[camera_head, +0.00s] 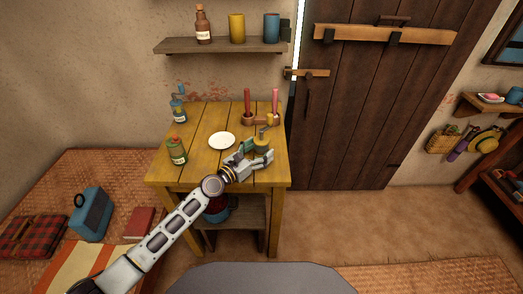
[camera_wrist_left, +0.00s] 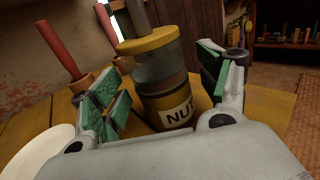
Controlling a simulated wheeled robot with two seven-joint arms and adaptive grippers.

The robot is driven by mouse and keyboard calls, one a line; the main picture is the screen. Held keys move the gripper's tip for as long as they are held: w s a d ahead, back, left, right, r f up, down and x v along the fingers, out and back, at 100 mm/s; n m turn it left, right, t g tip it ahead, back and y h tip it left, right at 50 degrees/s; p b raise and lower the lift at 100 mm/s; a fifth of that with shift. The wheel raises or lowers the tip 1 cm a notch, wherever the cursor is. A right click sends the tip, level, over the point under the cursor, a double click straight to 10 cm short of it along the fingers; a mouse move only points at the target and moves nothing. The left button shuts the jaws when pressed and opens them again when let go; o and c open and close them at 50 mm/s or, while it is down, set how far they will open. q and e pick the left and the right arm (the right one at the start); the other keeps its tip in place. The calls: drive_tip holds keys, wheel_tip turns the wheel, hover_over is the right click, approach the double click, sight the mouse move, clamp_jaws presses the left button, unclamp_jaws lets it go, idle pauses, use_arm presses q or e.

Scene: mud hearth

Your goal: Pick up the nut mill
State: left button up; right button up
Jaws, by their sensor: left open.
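The nut mill (camera_wrist_left: 165,88) is a clear jar with a yellow lid, a grey shaft on top, brown contents and a label reading "NUT". In the head view the nut mill (camera_head: 261,141) stands on the yellow wooden table (camera_head: 200,135), near its right side. My left gripper (camera_head: 256,156) reaches it from the front left. In the wrist view the green-padded fingers of my left gripper (camera_wrist_left: 165,95) are open, one on each side of the jar. A gap shows at the right finger; whether the left finger touches cannot be told. My right gripper is not in view.
A white plate (camera_head: 222,141) lies left of the mill. A green bottle (camera_head: 177,150) and a blue bottle (camera_head: 178,108) stand at the table's left. A wall shelf (camera_head: 222,46) hangs above.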

use_arm(q)
drive_tip(key=shift+w+d, duration=0.4)
drive_tip(key=shift+w, duration=0.1)
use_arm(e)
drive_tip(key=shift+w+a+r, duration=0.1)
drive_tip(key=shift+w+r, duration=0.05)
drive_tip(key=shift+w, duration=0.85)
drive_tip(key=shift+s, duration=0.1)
use_arm(q)
drive_tip(key=shift+c, duration=0.4)
drive_tip(key=c, duration=0.9)
drive_tip(key=shift+c, duration=1)
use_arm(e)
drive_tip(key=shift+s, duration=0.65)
